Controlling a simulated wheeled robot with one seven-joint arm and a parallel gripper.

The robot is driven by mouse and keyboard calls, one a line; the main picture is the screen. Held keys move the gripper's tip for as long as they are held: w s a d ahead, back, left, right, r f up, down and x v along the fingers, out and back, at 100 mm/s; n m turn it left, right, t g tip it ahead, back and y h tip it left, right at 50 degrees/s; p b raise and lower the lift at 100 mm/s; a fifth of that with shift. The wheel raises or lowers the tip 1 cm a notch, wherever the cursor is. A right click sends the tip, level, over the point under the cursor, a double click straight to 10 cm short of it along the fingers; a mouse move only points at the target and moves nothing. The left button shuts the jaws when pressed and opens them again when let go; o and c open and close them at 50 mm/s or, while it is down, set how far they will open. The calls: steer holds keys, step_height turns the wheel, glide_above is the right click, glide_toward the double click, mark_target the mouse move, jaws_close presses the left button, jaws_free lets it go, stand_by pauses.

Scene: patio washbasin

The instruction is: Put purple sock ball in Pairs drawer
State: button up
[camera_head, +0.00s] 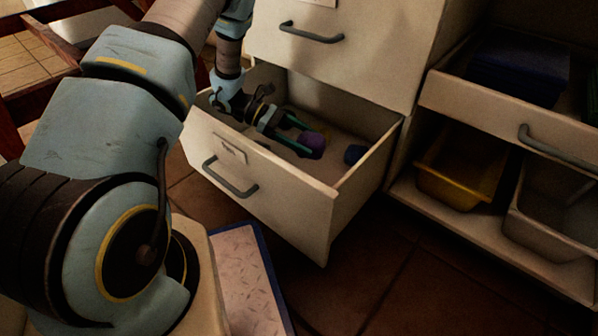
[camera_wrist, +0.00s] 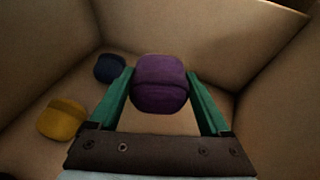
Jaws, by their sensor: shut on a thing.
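The purple sock ball (camera_wrist: 160,84) is between the green fingers of my gripper (camera_wrist: 161,92) in the wrist view, and the fingers are shut on it. In the head view my gripper (camera_head: 304,138) reaches inside an open lower drawer (camera_head: 331,221), with the purple sock ball (camera_head: 311,141) at its fingertips. The drawer has a grey handle and a label plate, too small to read. Whether the ball touches the drawer floor I cannot tell.
A dark blue ball (camera_wrist: 109,67) and a yellow ball (camera_wrist: 62,119) lie in the drawer, left of my gripper in the wrist view. The drawer walls stand close around. A closed drawer front (camera_head: 335,45) is above. A yellow bin (camera_head: 458,170) sits on the right shelf.

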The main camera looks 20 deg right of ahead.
step_height(320, 180, down, 11)
steer(key=b, duration=0.6)
steer(key=o, duration=1.2)
steer(key=shift+r, duration=0.1)
steer(key=shift+c, duration=0.2)
steer(key=shift+w+r, duration=0.1)
steer(key=p+v, duration=0.4)
steer(key=v, duration=0.2)
steer(key=shift+w+a+r, duration=0.15)
steer(key=shift+a+r, duration=0.1)
steer(key=shift+a, duration=0.05)
steer(key=shift+w+a, duration=0.15)
steer(key=shift+a, duration=0.1)
